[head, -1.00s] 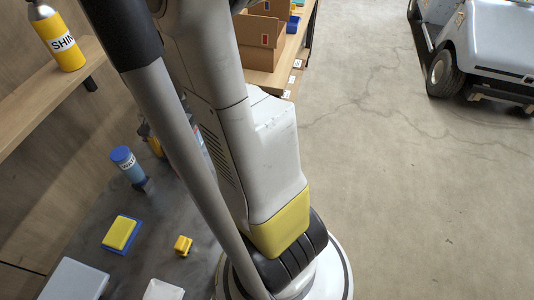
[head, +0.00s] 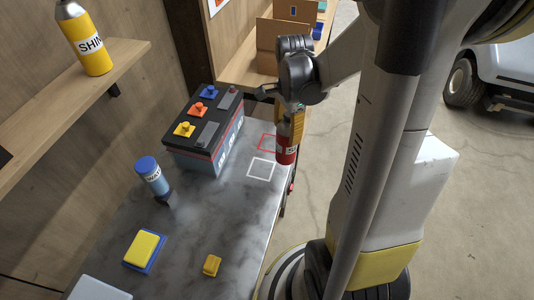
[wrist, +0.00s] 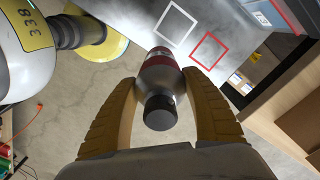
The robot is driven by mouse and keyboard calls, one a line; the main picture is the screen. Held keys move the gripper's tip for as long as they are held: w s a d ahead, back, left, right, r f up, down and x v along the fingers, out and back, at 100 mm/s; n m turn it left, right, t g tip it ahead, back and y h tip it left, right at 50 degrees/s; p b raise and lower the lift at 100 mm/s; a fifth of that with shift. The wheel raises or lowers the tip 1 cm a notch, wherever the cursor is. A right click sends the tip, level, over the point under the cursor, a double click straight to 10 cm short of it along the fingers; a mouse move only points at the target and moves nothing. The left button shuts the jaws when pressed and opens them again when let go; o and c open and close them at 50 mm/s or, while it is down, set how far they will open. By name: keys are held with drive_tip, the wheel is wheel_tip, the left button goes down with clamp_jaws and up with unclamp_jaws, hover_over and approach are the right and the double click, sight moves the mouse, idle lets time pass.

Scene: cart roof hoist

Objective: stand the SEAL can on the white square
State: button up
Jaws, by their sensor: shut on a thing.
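The SEAL can (head: 288,152) is red with a pale label on which only part of the lettering shows. My gripper (head: 290,125) is shut on it and holds it roughly upright at the table's right edge. In the wrist view the can (wrist: 160,80) sits between my yellow fingers, its dark cap towards the camera. The white square (head: 258,178) is an outline on the marbled table, just left of and nearer than the can in the head view. It also shows in the wrist view (wrist: 165,37), ahead of the can and apart from it. The can's base is hidden in the wrist view.
A red square outline (head: 261,143) lies beside the white one, partly behind the can. A battery (head: 205,130) stands left of the squares. Cardboard boxes (head: 267,48) stand behind.

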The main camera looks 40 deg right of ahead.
drive_tip(key=w+a+f+b, duration=0.4)
drive_tip(key=w+a+f, duration=0.1)
drive_tip(key=f, duration=0.4)
drive_tip(key=shift+w+a, duration=0.2)
drive_tip(key=shift+w, duration=0.35)
drive_tip(key=o, duration=1.4)
drive_tip(key=shift+f, duration=0.1)
drive_tip(key=shift+c, duration=0.2)
